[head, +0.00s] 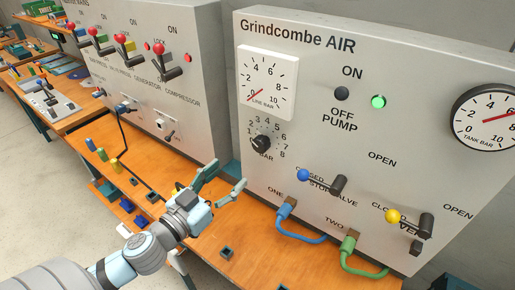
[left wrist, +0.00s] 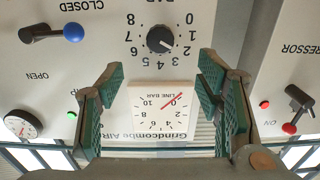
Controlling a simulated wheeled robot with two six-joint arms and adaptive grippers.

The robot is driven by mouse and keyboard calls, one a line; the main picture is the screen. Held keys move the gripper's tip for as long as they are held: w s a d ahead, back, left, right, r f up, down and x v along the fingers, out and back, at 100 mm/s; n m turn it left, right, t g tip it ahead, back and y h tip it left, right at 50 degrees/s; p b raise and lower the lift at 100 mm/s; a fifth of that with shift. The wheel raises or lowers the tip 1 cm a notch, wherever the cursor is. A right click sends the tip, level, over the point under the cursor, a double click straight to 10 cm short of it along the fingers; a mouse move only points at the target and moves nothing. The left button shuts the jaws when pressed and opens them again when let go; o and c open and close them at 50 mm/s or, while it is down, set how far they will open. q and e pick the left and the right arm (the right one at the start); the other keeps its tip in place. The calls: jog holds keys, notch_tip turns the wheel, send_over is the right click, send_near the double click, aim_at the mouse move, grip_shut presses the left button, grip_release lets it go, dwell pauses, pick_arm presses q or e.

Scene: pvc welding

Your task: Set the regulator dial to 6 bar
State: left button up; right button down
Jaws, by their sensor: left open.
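The regulator dial (head: 262,143) is a black round knob on the grey Grindcombe AIR panel (head: 330,60), below the line gauge (head: 268,80). Numbers up to 8 ring it. In the left wrist view, upside down, the dial (left wrist: 160,40) has a pale mark toward the low numbers, around 1 to 2; I cannot read it exactly. The line gauge's red needle rests near 0. My left gripper (head: 224,182) is open and empty, below and left of the dial, apart from it. Its green-padded fingers (left wrist: 160,85) spread either side of the gauge in the wrist view. My right gripper is not in view.
Blue (head: 303,175) and yellow (head: 393,216) valve levers stick out right of the dial. Blue (head: 302,236) and green (head: 362,267) hoses loop below. A switch panel (head: 150,60) stands left. A green lamp (head: 378,102) is lit. Space before the dial is clear.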

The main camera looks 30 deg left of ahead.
aim_at(258, 147)
pick_arm(q)
jog(key=w, duration=0.4)
jog(key=w+d+b, duration=0.1)
jog(key=w, duration=0.3)
jog(key=w+b, duration=0.1)
jog(key=w, duration=0.4)
jog(key=shift+d, duration=0.4)
jog(key=shift+s, duration=0.1)
jog(key=shift+c, duration=0.4)
jog(key=c, duration=1.1)
